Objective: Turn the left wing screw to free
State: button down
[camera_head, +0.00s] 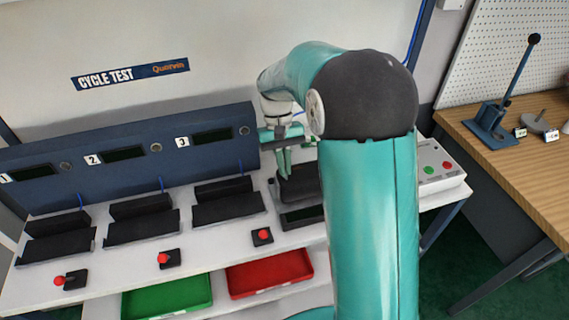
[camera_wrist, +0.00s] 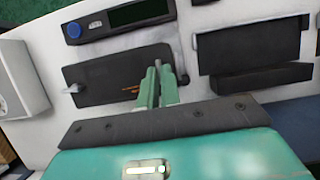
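A black positioner unit (camera_wrist: 105,78) lies on the white bench; in the head view it shows as a dark block (camera_head: 303,184), partly behind my arm. A grey wing screw (camera_wrist: 70,89) sticks out at its picture-left end in the wrist view, which looks turned about half round from the head view. My gripper's two teal fingers (camera_wrist: 158,76) reach down over the unit's opposite end, close together with a narrow gap. They also show in the head view (camera_head: 284,162). A small grey piece is at the fingertips; I cannot tell whether it is the left wing screw or is held.
A display box with a blue button (camera_wrist: 73,30) lies beside the unit. Black stands (camera_wrist: 252,45) are beyond it. In the head view, red push buttons (camera_head: 263,236) line the bench front, with green (camera_head: 168,299) and red (camera_head: 268,274) trays below. A control box (camera_head: 437,168) stands right.

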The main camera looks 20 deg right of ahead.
jog(key=shift+r, duration=0.1)
jog(key=c, duration=1.6)
grip_release()
jog(key=v, duration=1.3)
jog(key=shift+r, duration=0.35)
jog(key=shift+w, duration=0.1)
